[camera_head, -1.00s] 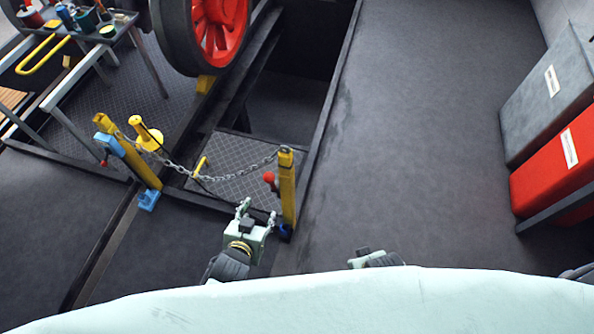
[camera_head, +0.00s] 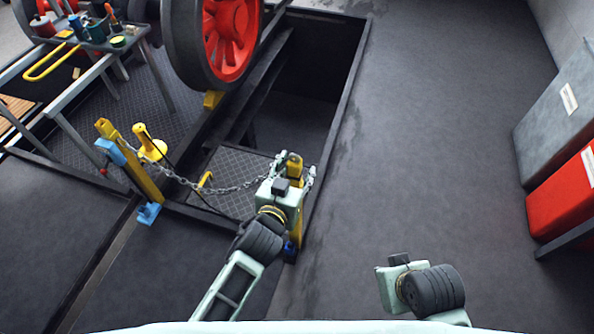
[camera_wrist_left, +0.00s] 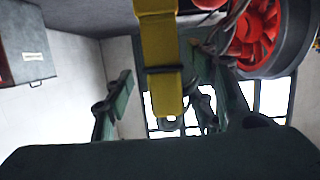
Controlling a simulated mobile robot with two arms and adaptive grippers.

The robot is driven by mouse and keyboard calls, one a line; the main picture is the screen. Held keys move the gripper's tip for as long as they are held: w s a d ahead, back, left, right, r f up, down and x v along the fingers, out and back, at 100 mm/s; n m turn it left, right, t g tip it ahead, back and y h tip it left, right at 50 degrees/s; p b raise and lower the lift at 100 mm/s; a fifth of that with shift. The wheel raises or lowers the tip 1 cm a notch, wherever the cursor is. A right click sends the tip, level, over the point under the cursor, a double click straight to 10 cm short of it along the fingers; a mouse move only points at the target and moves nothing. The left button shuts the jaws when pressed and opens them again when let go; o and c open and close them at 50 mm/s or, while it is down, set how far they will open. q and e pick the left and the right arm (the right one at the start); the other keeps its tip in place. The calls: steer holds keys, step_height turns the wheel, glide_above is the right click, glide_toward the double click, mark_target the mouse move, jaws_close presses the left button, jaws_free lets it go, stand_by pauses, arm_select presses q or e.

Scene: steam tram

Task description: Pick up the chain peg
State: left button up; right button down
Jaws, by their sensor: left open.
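The chain peg cannot be made out for certain. A red rounded thing (camera_wrist_left: 208,3) beside the post at the top edge of the left wrist view may be its knob. The right yellow post (camera_head: 295,175) stands by the pit, partly hidden by my left gripper (camera_head: 295,170). The chain (camera_head: 215,188) runs from the left yellow post (camera_head: 135,165) to the right one. In the left wrist view the yellow post (camera_wrist_left: 160,60) shows between the spread fingers of my open left gripper. My right gripper (camera_head: 388,280) hangs over the floor at the lower right, its fingertips unclear.
A dark open pit (camera_head: 300,110) lies behind the posts, beside a large red-spoked wheel (camera_head: 228,40). A cart with tools (camera_head: 95,45) stands at the upper left. A grey box (camera_head: 565,110) and a red box (camera_head: 560,200) stand at the right. The middle floor is clear.

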arm_select(q)
steer(key=shift+w+d+f, duration=0.1)
steer(key=shift+w+f, duration=0.05)
steer(key=shift+w, duration=0.2)
arm_select(e)
steer(key=shift+r, duration=0.3)
arm_select(q)
steer(key=shift+c, duration=0.2)
steer(key=shift+s, duration=0.1)
steer(key=c, duration=1.1)
steer(key=shift+d, duration=0.1)
steer(key=shift+c, duration=0.3)
arm_select(e)
steer(key=shift+r, duration=0.1)
